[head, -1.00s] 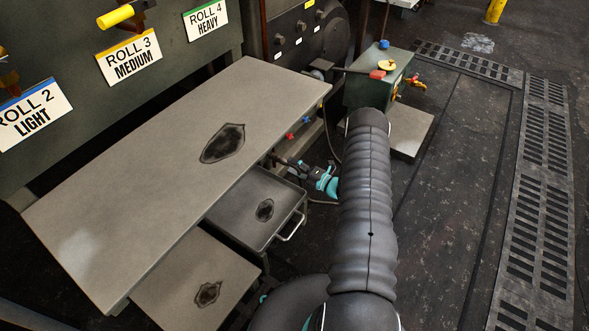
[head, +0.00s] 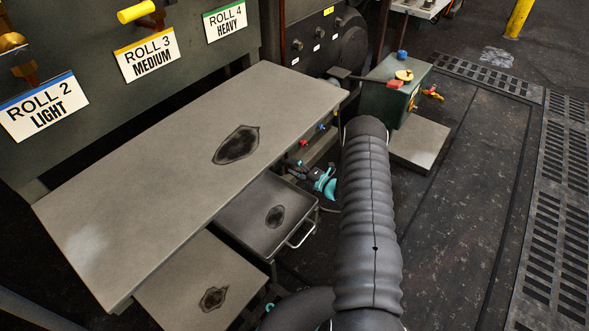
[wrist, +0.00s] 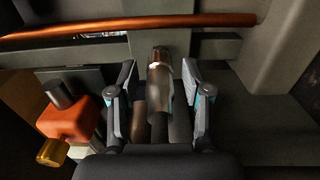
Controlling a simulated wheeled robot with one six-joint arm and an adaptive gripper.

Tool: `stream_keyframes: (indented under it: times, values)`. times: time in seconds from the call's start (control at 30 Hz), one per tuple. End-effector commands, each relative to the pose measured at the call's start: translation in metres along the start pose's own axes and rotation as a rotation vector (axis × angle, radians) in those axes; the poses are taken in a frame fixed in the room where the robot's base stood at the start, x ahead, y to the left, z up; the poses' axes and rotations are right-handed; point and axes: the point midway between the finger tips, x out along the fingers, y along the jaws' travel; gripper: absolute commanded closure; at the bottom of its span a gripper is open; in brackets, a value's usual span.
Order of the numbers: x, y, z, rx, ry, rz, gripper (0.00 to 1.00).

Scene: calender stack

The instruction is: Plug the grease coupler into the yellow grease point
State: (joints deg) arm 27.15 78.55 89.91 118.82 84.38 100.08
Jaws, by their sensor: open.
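In the wrist view my gripper (wrist: 158,68) is open, with one finger on each side of a grey cylindrical fitting (wrist: 159,88) with a coppery, metallic end. It looks like the grease coupler, though I cannot be sure. A gap shows between it and each finger. In the head view my gripper (head: 318,178) is low beside the table's right edge, partly hidden by my arm. A small red fitting (head: 303,142) and a blue fitting (head: 321,127) show below that edge. I cannot make out a yellow grease point for certain.
In the wrist view an orange-red block (wrist: 68,120) with a gold part sits left of my gripper, and an orange bar (wrist: 130,25) crosses ahead. A green box (head: 385,95) stands beyond.

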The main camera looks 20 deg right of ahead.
Motion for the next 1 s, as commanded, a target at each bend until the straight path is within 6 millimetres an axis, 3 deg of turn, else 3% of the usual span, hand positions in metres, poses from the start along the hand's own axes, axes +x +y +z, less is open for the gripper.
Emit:
stream_keyframes:
  times: [0.03, 0.2, 1.0]
  values:
    - [0.0, 0.0, 0.0, 0.0, 0.0, 0.0, 0.56]
    - [0.0, 0.0, -0.0001, 0.0, 0.0, 0.0, 0.99]
    - [-0.0064, 0.0003, 0.0003, 0.0, -0.001, 0.001, 1.0]
